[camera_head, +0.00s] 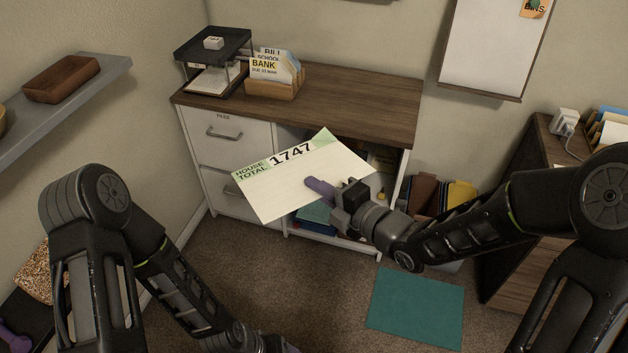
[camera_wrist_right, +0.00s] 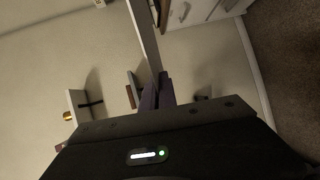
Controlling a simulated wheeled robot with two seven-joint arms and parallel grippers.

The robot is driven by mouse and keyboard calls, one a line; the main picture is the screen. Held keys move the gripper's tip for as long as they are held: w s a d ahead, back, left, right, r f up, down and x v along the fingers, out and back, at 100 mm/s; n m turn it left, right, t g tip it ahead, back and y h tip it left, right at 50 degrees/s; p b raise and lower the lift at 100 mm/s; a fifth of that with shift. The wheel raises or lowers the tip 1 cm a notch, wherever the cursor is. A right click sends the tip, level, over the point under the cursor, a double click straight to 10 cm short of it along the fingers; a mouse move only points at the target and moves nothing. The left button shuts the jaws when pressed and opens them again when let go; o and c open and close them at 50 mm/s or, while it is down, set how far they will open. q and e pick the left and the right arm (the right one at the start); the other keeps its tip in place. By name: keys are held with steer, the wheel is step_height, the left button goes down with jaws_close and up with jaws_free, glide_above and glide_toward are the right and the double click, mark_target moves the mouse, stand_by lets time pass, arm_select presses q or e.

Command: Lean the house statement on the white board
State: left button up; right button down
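The house statement (camera_head: 300,180) is a cream sheet with a green band reading "HOUSE TOTAL 1747". My right gripper (camera_head: 322,188) is shut on its lower right edge and holds it tilted in the air before the desk. In the right wrist view the sheet (camera_wrist_right: 143,35) shows nearly edge-on, rising from the purple fingers (camera_wrist_right: 158,92). The white board (camera_head: 490,45) hangs on the back wall at upper right, with a narrow ledge along its bottom, well apart from the sheet. My left gripper (camera_head: 284,347) is mostly cut off at the bottom edge.
A wooden-topped desk (camera_head: 350,98) carries a black tray stand (camera_head: 213,50) and a wooden letter holder (camera_head: 275,88) with envelopes. A brown cabinet (camera_head: 530,190) stands at right, with a white charger (camera_head: 565,121) on top. A teal mat (camera_head: 417,306) lies on the carpet.

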steer(key=shift+s+d+f+n+g+y, duration=0.35)
steer(key=shift+f+n+g+y, duration=0.55)
steer(key=shift+n+g, duration=0.75)
steer(key=shift+s+d+f+n+g+y, duration=0.2)
steer(key=shift+d+f+n+g+y, duration=0.2)
steer(key=shift+f+n+g+y, duration=1.15)
steer(key=shift+s+d+f+n+g+y, duration=0.15)
steer(key=shift+s+d+n+g+y, duration=0.2)
steer(key=shift+n+g, duration=1.35)
arm_select(q)
steer(key=shift+c, duration=0.3)
arm_select(e)
steer(key=shift+w+m+g, duration=0.1)
steer(key=shift+m+g, duration=0.4)
